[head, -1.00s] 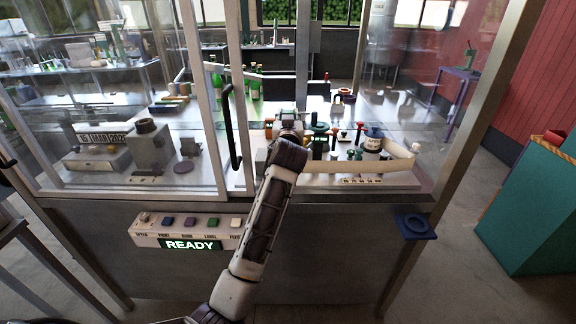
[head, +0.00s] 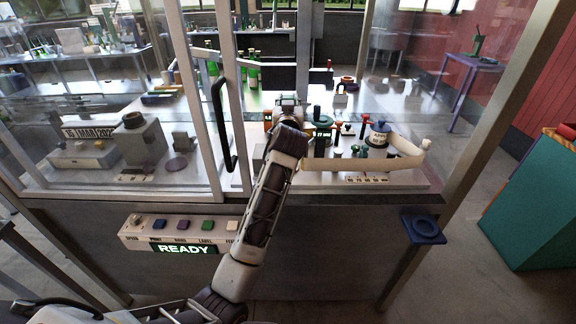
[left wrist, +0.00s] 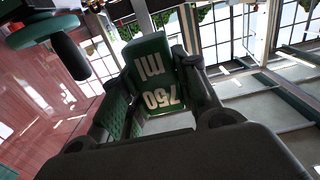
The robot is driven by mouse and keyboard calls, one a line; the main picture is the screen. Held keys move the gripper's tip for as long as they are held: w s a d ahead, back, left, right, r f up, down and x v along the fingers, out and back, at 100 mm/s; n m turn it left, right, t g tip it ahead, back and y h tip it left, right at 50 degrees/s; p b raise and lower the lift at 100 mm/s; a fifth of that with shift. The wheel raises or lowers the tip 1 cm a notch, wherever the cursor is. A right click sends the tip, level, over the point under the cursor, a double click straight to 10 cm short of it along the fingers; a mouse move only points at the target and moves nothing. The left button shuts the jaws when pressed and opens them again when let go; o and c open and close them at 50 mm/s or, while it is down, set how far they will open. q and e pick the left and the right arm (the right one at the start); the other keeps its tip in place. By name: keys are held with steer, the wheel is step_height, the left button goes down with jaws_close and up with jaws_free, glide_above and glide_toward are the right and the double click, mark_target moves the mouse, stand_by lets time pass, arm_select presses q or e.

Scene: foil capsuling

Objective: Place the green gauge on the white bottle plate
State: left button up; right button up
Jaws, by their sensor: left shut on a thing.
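The green gauge (left wrist: 160,85), a block marked "750 ml" in white, sits between the two fingers of my left gripper (left wrist: 158,100) in the left wrist view. My left gripper is shut on it. In the head view my left gripper (head: 287,103) is inside the glass-walled cabinet, above the work surface, and its fingers and the gauge are mostly hidden behind the wrist. I cannot pick out the white bottle plate with certainty. My right gripper is not in view.
Right of my wrist stand a green block (head: 322,134), red-topped pegs (head: 338,127), a blue-topped pot (head: 379,134) and a cream curved band (head: 405,153). The glass door with its black handle (head: 222,125) is close on the left. Green bottles (head: 253,74) stand behind.

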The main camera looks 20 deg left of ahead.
arm_select(q)
steer(key=shift+f, duration=0.45)
step_height(320, 180, down, 13)
steer(key=shift+f, duration=0.15)
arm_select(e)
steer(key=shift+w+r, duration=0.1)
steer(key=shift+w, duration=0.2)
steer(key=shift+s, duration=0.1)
arm_select(q)
steer(key=shift+f, duration=1.95)
